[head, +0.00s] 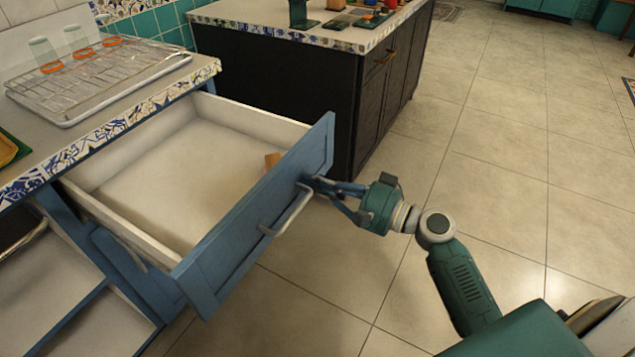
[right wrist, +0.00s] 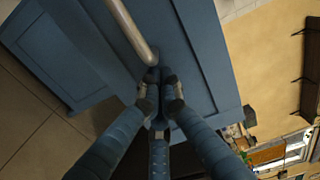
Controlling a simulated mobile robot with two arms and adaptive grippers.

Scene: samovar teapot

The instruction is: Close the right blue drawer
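The blue drawer (head: 265,215) is pulled far out from under the tiled counter, with its white inside showing. A small orange-brown item (head: 272,160) lies inside by the front panel. A pale bar handle (head: 290,212) is on the front; its end also shows in the right wrist view (right wrist: 132,32). My right gripper (head: 318,184) is at the outer face of the front panel, beside the handle's far end. In the right wrist view its fingertips (right wrist: 160,84) are close together against or just before the blue panel, with nothing held. My left gripper is not in view.
A wire rack with glasses (head: 95,75) stands on the counter above the drawer. A dark island (head: 290,90) stands close behind the drawer's far end. Another blue-framed opening (head: 60,270) is at the lower left. The tiled floor (head: 500,130) on the right is clear.

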